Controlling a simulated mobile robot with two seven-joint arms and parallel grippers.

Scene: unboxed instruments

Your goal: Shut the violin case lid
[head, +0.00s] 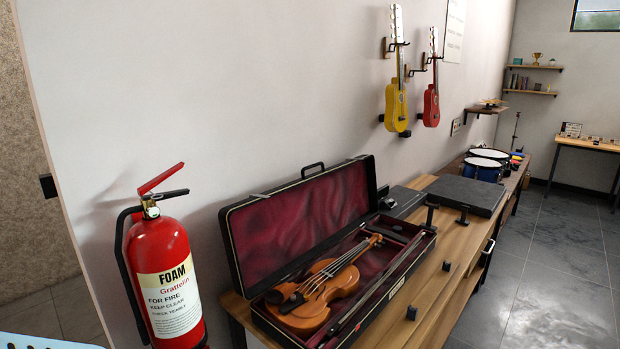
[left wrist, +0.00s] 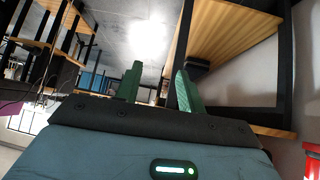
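The violin case (head: 398,287) stands open on the wooden bench in the head view. Its lid (head: 305,213), lined in dark red, is raised and tilted back toward the wall, with a handle on its top edge. A brown violin (head: 318,300) lies inside the case. A long dark bar, perhaps the bow, lies along its front side. My left gripper (left wrist: 158,88) shows only in the left wrist view, its green fingers apart and nothing between them. The case is not recognisable in that view. My right gripper is in neither view.
A red fire extinguisher (head: 168,275) stands left of the case, near the wall. A flat black case (head: 466,194) and drums (head: 480,168) are farther along the bench. Small black blocks (head: 411,313) lie before the case. Open floor (head: 540,280) is at right.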

